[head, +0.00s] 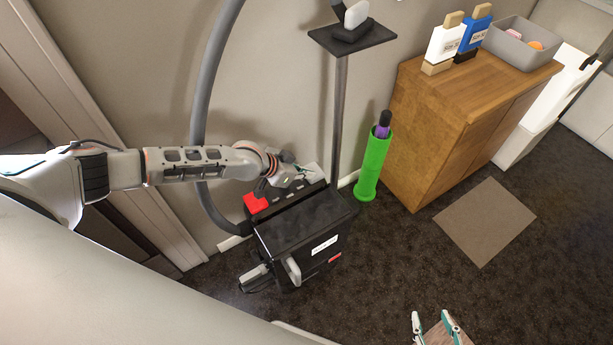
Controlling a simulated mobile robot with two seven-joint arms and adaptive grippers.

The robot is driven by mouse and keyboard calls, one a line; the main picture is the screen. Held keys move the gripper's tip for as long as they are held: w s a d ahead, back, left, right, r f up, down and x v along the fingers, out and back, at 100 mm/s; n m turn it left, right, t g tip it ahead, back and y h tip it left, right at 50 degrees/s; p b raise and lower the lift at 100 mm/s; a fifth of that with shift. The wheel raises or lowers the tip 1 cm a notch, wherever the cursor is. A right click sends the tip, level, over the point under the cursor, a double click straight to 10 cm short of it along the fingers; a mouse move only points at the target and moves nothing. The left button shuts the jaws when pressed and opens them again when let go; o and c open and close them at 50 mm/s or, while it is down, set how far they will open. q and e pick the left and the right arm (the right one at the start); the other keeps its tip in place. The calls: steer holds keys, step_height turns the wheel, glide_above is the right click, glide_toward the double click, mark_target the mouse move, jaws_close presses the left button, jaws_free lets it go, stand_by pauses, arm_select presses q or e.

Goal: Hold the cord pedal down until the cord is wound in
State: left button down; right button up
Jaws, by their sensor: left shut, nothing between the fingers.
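A black vacuum-like machine (300,222) stands on the floor against the wall. A bright red block (256,204) sits at its back left corner, and a small red tab (335,258) is on its front side. I cannot tell which is the cord pedal. A grey plug-like piece (254,274) with a dark cord lies at its front left. My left gripper (306,175) is shut and empty over the machine's back edge, right of the red block; contact is unclear. My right gripper (435,322) is at the bottom edge, fingers apart, a brown surface showing between them.
A grey hose (208,100) arches up behind my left arm. A post with a black platform (352,38) rises behind the machine. A wooden cabinet (440,140) stands right. A mat (486,222) lies on the otherwise clear carpet.

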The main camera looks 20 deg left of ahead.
arm_select(q)
steer(key=p+v, duration=0.2)
steer(key=v, duration=0.8)
steer(key=shift+d+r+p, duration=0.15)
steer(key=shift+r+p, duration=0.15)
steer(key=shift+r, duration=0.15)
arm_select(e)
steer(key=r, duration=0.1)
steer(key=a+r, duration=0.1)
steer(key=r, duration=0.1)
arm_select(q)
steer(key=shift+w, duration=0.15)
arm_select(e)
steer(key=shift+w+d+r, duration=0.1)
steer(key=shift+w+d, duration=0.05)
steer(key=shift+w, duration=0.15)
